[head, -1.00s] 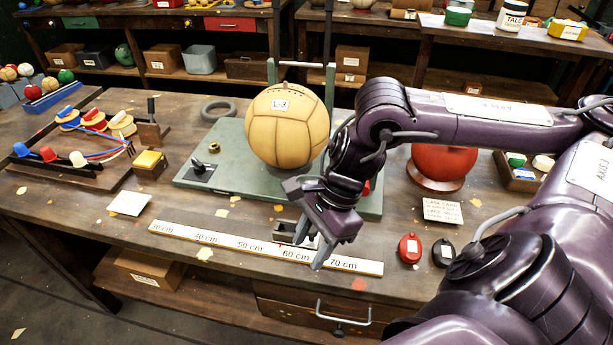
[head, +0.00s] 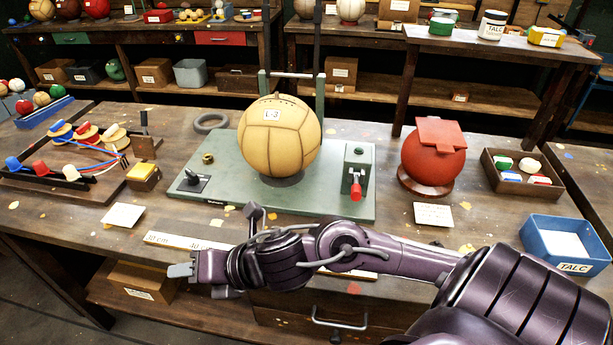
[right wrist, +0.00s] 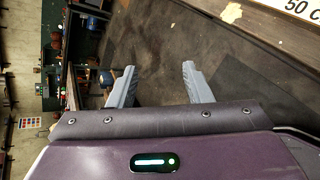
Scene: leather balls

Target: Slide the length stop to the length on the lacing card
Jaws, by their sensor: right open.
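The white length scale (head: 165,239) lies along the front of the bench, and its low-number end shows in the head view. My right arm covers most of the rest. The length stop is not visible in either view. The lacing card (head: 433,214) lies by the red ball; its writing is too small to read. My right gripper (head: 182,270) points left at the bench's front edge. In the right wrist view its fingers (right wrist: 157,84) are apart and empty, over the floor. My left gripper is out of view.
A tan ball (head: 280,145) labelled L-3 stands on a green base (head: 225,190) behind my arm. A red ball (head: 433,160) and a blue talc box (head: 565,240) are to the right. A lacing rack (head: 65,165) stands at the left.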

